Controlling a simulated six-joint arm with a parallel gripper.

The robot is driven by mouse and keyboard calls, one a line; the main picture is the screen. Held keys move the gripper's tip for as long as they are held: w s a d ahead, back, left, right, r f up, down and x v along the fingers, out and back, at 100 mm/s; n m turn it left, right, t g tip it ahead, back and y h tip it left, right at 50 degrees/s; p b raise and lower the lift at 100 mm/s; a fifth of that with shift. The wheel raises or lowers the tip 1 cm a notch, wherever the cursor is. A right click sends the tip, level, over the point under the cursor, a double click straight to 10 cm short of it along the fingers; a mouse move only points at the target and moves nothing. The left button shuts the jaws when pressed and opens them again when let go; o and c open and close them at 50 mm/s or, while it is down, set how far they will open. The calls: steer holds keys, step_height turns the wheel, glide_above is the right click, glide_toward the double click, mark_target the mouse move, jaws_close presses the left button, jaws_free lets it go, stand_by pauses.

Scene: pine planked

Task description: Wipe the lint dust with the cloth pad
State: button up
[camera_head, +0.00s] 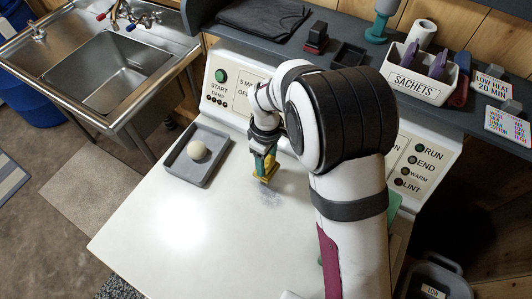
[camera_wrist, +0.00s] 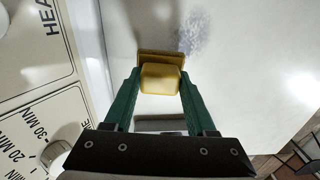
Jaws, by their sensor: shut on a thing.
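A yellow cloth pad (camera_head: 267,168) is held in my gripper (camera_head: 264,160), close above or on the white top at the left of my arm. In the wrist view the pad (camera_wrist: 160,75) sits between the two green fingers of my gripper (camera_wrist: 160,82), which are shut on it. The lint dust (camera_head: 271,198) is a faint grey patch on the white top, just in front of the pad. It also shows in the wrist view (camera_wrist: 192,32), just beyond the pad. I cannot tell whether the pad touches the surface.
A grey tray (camera_head: 181,178) with a pale ball (camera_head: 197,150) lies left on the white top (camera_head: 160,230). A control panel (camera_head: 238,88) stands behind, below a shelf with a sachets box (camera_head: 412,82). A sink (camera_head: 103,75) is at back left. The front left of the top is clear.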

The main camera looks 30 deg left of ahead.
mark_target(273, 172)
step_height(273, 172, down, 3)
steer(key=shift+r, duration=0.1)
steer(key=shift+s, duration=0.3)
steer(key=shift+c, duration=0.7)
steer(key=shift+s+f, duration=0.15)
steer(key=shift+s, duration=0.45)
steer(key=shift+s+f, duration=0.15)
steer(key=shift+s, duration=3)
steer(key=shift+d, duration=1.15)
steer(key=shift+w, duration=3.95)
steer(key=shift+w+d, duration=0.15)
steer(key=shift+d, duration=0.8)
steer(key=shift+s+d, duration=0.1)
steer(key=shift+s, duration=3.95)
step_height(273, 172, up, 8)
steer(key=shift+r, duration=0.15)
